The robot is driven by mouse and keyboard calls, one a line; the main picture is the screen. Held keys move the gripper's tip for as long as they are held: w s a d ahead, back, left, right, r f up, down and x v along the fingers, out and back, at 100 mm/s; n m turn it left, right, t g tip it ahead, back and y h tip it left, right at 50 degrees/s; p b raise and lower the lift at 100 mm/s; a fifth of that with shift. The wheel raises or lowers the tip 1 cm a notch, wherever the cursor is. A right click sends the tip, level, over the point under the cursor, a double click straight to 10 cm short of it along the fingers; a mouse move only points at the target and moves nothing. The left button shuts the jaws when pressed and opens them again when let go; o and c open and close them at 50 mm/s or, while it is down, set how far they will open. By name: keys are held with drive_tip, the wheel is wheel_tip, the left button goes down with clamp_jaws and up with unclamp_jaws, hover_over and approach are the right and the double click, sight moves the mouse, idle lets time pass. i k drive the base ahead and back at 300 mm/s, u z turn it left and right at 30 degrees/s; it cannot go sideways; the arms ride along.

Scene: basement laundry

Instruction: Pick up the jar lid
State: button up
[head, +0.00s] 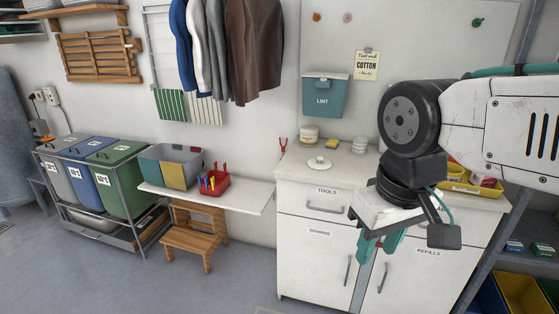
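The jar lid (319,163) looks like a white round disc with a small knob on top. It lies flat on the white counter (341,171), near its left front part. A jar (309,134) with pale contents stands behind it by the wall. My gripper (380,250) hangs to the right of the lid, in front of the cabinet doors, pointing down. Its two teal fingers are apart with a gap between them, and nothing shows in the gap. My arm hides part of the counter's right side.
A yellow sponge (331,142), a stack of clear dishes (360,145) and red pliers (283,144) are near the counter's back. A yellow tray (470,188) is at its right. A teal lint bin (325,95) hangs above. The counter around the lid is clear.

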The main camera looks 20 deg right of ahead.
sight(319, 163)
drive_tip(key=u, duration=0.05)
drive_tip(key=i, duration=0.85)
drive_tip(key=z, duration=0.75)
drive_tip(key=i, duration=0.6)
drive_tip(key=z, duration=0.5)
